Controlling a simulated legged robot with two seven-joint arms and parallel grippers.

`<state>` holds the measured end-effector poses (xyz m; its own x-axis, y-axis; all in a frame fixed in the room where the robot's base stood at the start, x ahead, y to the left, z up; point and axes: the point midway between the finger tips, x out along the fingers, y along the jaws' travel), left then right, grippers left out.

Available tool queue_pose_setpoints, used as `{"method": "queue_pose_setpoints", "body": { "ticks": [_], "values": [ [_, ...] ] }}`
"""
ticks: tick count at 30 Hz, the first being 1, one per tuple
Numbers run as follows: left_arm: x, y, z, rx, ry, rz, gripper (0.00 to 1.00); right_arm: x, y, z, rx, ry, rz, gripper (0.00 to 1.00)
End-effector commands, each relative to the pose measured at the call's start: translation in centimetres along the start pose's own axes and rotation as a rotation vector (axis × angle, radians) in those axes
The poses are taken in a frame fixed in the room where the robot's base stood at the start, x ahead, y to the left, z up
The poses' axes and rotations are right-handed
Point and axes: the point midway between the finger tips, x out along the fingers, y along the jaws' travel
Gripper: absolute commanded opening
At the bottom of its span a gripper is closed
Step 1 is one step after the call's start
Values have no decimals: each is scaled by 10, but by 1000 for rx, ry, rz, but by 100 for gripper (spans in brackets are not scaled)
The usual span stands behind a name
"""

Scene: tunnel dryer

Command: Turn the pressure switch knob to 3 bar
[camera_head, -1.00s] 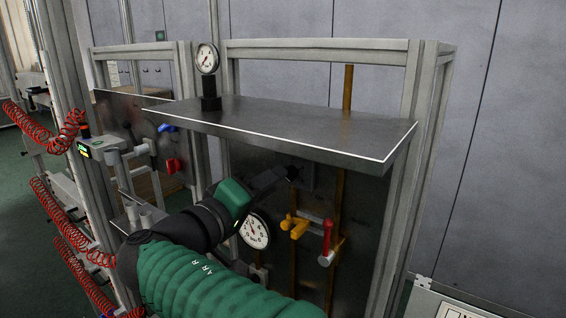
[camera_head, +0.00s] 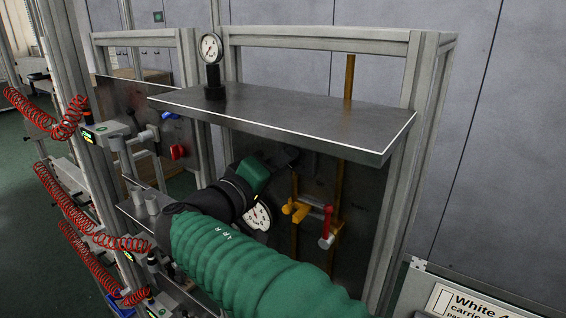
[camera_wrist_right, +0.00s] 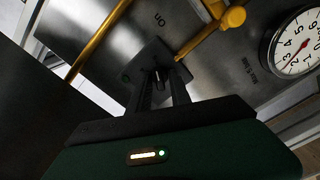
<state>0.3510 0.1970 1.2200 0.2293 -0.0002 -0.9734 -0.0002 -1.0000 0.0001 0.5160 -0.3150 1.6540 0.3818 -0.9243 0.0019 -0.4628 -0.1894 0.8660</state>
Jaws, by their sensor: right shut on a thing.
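My right gripper (camera_head: 284,158) reaches under the shelf to the dark panel. In the right wrist view its two fingers (camera_wrist_right: 160,88) are shut on a small dark knob (camera_wrist_right: 158,74), which I take for the pressure switch knob. It sits on a dark square plate (camera_wrist_right: 143,62) by an "ON" label, and the fingers hide most of it. A round white gauge with a red needle (camera_wrist_right: 298,45) is right of it; in the head view the gauge (camera_head: 260,217) is partly covered by my wrist. The exact reading is unclear. My left gripper is not in view.
A metal shelf (camera_head: 290,117) juts out above my right gripper and carries a small gauge (camera_head: 211,48). Yellow (camera_head: 296,210) and red (camera_head: 327,227) valve handles are right of my wrist. Grey frame posts stand either side. Red coiled hoses (camera_head: 45,112) hang at left.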

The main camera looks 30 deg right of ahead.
Motion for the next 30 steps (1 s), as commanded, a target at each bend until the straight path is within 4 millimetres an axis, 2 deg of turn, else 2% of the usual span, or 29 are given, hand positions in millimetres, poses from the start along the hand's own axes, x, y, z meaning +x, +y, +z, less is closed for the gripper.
{"method": "queue_pose_setpoints", "body": {
  "ticks": [8,14,30],
  "values": [
    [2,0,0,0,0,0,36,0,-3,2,-50,-2,-5,0],
    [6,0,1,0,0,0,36,0,-4,2,-163,-3,-5,0],
    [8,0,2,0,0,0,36,-1,-6,2,-660,-1,-8,0]
  ]
}}
